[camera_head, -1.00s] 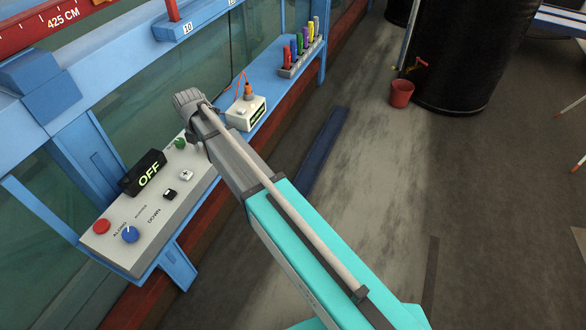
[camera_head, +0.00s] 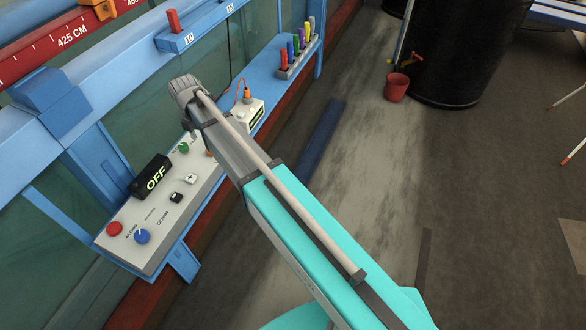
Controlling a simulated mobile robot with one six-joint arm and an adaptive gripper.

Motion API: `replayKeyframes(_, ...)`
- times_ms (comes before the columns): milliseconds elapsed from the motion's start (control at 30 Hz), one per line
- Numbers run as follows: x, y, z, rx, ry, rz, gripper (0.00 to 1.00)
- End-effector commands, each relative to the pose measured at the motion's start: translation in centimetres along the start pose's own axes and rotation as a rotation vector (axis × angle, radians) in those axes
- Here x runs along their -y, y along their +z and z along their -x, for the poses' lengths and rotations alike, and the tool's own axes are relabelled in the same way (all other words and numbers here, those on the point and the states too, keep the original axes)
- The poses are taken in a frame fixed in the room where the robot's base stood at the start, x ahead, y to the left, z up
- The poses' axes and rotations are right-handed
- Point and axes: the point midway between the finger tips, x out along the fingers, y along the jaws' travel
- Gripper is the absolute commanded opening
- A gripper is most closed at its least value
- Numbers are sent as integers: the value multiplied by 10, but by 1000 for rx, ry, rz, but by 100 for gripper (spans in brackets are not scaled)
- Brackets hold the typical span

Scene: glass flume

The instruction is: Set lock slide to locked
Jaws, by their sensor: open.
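No part is plainly labelled as the lock slide, and its position cannot be read. One upright red tab (camera_head: 172,21) stands on a blue block (camera_head: 187,40) marked with numbers on the blue rail at the top. My gripper (camera_head: 185,90) is at the grey far end of my arm. It is open, though its fingers are hard to make out. It appears empty, below the red tab in the picture and above the control panel. My arm hides part of the panel's far end.
The grey control panel (camera_head: 150,248) has an OFF display (camera_head: 151,176), a red button (camera_head: 115,229), a blue knob (camera_head: 142,237) and a green knob (camera_head: 184,147). A white box (camera_head: 247,114) and several coloured markers stand on the blue shelf.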

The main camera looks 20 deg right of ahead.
Motion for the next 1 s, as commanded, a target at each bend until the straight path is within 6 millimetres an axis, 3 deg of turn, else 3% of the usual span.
replayKeyframes(100, 0, 0, 15, 0, 0, 0, 69)
replayKeyframes(700, 0, 0, 59, 0, 0, 0, 69)
replayKeyframes(1000, 30, 8, 42, 0, 0, -200, 69)
